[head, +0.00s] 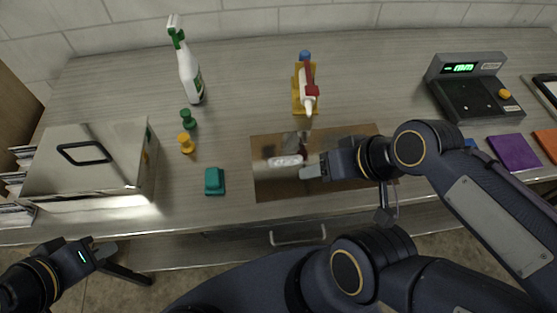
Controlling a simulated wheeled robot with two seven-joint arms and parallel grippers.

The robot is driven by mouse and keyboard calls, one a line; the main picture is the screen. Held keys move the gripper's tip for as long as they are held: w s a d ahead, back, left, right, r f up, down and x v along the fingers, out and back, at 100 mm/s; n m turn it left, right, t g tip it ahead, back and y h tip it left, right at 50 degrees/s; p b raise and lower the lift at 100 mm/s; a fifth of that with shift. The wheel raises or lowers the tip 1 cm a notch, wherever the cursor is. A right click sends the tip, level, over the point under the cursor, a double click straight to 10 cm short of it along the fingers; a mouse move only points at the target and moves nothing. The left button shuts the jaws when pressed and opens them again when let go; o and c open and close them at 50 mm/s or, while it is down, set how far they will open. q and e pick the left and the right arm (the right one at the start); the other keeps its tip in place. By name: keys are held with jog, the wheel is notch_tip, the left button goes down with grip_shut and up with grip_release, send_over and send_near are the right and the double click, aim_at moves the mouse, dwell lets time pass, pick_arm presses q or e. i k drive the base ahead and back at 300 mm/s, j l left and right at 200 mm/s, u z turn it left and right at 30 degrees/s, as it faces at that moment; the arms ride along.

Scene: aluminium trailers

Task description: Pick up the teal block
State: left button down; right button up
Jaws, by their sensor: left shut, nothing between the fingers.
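The teal block (214,181) lies on the grey worktop, left of the brown board and right of the metal box. Nothing touches it. My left gripper (114,250) is at the lower left, in front of the worktop's front edge and below the metal box. It is shut and empty, well away from the teal block. My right gripper (304,172) is over the brown board, to the right of the teal block and pointing left towards it. Whether its fingers are apart or together is not clear.
A metal box (95,165) with a black handle stands at left. Green (188,119) and yellow (186,143) pieces stand behind the block, with a spray bottle (188,70) farther back. The brown board (275,190) lies at centre, a scale (468,90) at right. The worktop around the block is clear.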

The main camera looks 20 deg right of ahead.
aim_at(214, 180)
jog(key=i+j+z, duration=0.1)
jog(key=j+z, duration=0.25)
jog(key=j, duration=0.6)
jog(key=j+z, duration=0.3)
jog(key=j, duration=0.6)
jog(key=k, duration=0.05)
